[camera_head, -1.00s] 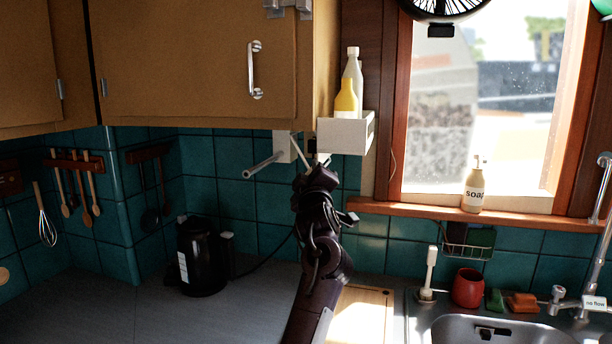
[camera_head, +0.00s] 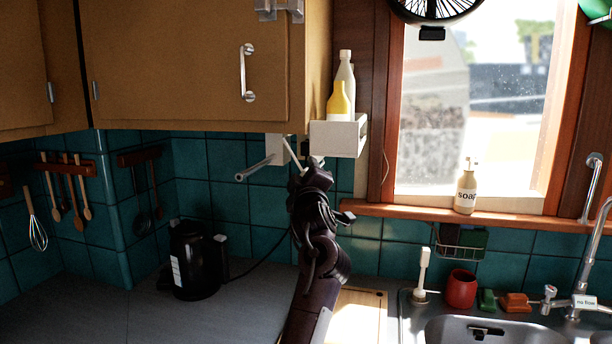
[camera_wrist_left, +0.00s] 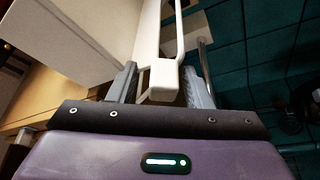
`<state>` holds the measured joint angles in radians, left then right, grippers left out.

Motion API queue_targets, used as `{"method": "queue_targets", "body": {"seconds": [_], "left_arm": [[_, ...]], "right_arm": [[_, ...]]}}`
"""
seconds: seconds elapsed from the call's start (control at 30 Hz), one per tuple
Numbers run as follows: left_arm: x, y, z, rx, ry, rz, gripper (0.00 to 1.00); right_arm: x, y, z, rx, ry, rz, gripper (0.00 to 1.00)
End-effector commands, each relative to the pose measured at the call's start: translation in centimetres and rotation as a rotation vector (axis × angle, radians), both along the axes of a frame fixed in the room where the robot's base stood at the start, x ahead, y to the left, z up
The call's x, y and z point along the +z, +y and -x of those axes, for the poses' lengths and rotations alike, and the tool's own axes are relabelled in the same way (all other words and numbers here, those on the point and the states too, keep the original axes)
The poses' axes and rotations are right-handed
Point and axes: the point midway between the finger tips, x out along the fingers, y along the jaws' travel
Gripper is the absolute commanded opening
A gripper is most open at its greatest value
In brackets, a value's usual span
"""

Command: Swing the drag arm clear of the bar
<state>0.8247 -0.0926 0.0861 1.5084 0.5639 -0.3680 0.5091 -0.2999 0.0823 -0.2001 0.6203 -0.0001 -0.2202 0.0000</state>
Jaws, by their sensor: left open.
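A pale wall holder (camera_head: 277,146) is fixed under the cupboard, and its round bar (camera_head: 255,169) sticks out toward the front left. A thin white drag arm (camera_head: 292,155) slants down from the holder to my left gripper (camera_head: 303,166). In the left wrist view the drag arm (camera_wrist_left: 148,35) is a white frame ending in a blunt block (camera_wrist_left: 164,78). The block lies between the two grey fingers of my left gripper (camera_wrist_left: 162,86), which is open. A metal rod, seemingly the bar (camera_wrist_left: 203,55), runs behind to the right. My right gripper is out of view.
A white shelf box (camera_head: 335,139) with a yellow bottle (camera_head: 339,101) and a white bottle stands just right above my gripper. The cupboard (camera_head: 190,70) is overhead. A black kettle (camera_head: 194,262) stands on the counter at lower left.

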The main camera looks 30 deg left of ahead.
Motion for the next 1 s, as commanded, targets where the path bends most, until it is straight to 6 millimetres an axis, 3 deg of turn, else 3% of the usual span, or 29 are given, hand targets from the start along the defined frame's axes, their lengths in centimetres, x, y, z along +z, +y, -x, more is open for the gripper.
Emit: {"method": "queue_targets", "body": {"seconds": [0.17,0.6,1.0], "left_arm": [[-0.5,-0.6,0.7,-0.001,0.002,-0.001,0.45],[-1.8,-3.9,6.1,-0.002,-0.001,0.001,0.45],[-1.7,-4.1,6.5,-0.001,0.001,0.0,0.45]], "right_arm": [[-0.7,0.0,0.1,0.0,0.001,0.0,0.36],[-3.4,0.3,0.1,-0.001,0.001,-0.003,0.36],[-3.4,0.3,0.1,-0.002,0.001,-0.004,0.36]]}}
